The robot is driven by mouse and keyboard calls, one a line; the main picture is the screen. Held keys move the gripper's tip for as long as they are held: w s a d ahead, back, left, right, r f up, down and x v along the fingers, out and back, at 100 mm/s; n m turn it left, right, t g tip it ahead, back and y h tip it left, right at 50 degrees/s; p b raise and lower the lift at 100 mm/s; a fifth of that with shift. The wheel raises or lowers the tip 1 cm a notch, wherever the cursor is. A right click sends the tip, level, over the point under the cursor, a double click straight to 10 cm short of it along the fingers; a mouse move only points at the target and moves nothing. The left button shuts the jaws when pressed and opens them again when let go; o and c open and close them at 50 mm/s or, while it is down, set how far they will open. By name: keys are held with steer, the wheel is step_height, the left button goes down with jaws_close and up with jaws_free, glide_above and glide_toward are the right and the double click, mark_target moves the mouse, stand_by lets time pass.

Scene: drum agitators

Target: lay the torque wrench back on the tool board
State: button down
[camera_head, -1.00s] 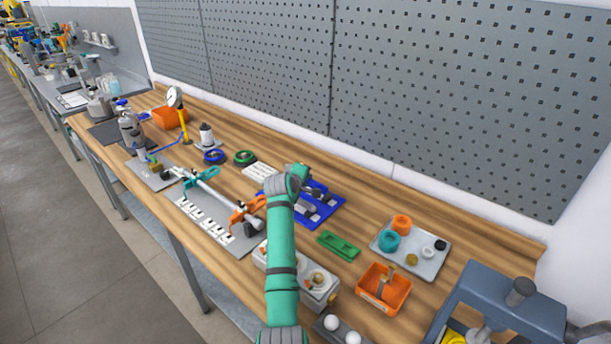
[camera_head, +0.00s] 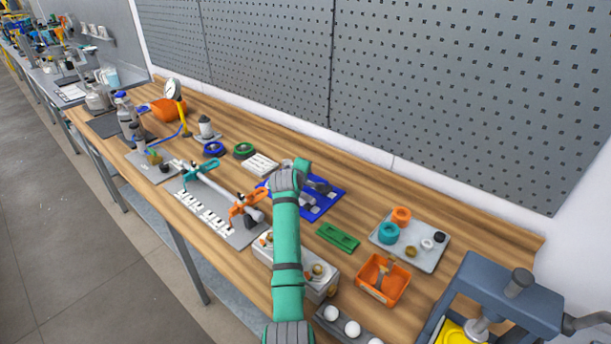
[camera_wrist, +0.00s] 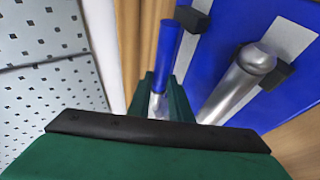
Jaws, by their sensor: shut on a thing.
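The blue tool board (camera_head: 327,205) lies flat on the wooden bench, right of my wrist in the head view; it fills the right of the wrist view (camera_wrist: 212,55). My gripper (camera_wrist: 165,95) is shut on the torque wrench (camera_wrist: 165,50), a tool with a blue handle and a silvery shaft between the green fingers. The wrench appears by the board's edge, beside a grey strip and black holder. I cannot tell whether it touches the board. A silvery metal tool (camera_wrist: 235,85) lies on the board beside another black holder. My arm hides the gripper in the head view.
A green tray (camera_head: 338,237), a grey tray of rings (camera_head: 425,258) and an orange bin (camera_head: 397,285) stand right of the board. A white slotted block (camera_head: 260,165) and a clamped shaft (camera_head: 215,187) are to its left. A perforated panel (camera_head: 450,90) rises behind.

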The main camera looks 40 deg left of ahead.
steer(key=shift+w+d, duration=0.25)
stand_by(0.6)
